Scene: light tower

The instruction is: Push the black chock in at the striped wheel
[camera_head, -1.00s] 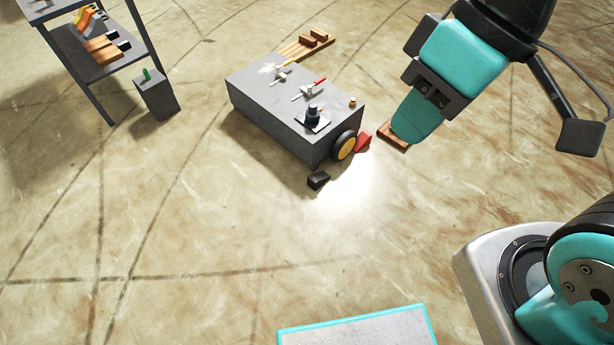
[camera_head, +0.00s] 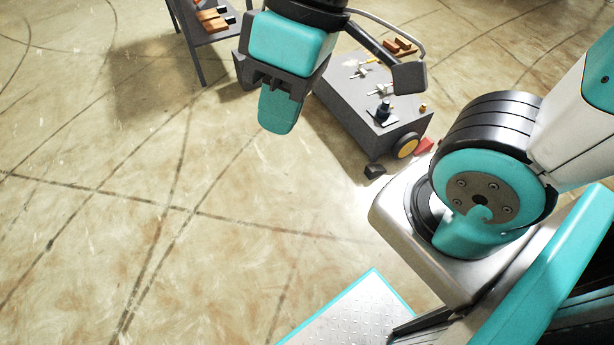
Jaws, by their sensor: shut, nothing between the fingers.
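The black chock (camera_head: 375,171) lies on the floor in front of the grey cart's near corner, to the left of the wheel and apart from it. The wheel (camera_head: 406,146) has a yellow hub and a dark tyre; I cannot make out stripes. A red chock (camera_head: 425,146) sits at the wheel's right side. My gripper (camera_head: 277,128) is shut and empty, its teal fingers pointing down, in the picture to the left of the cart and up-left of the black chock.
The grey cart (camera_head: 355,112) carries levers and a dark knob on top. A shelf rack (camera_head: 190,45) with orange-brown blocks stands at the upper left. Brown wooden pieces (camera_head: 400,47) lie behind the cart. The floor at left and front is clear.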

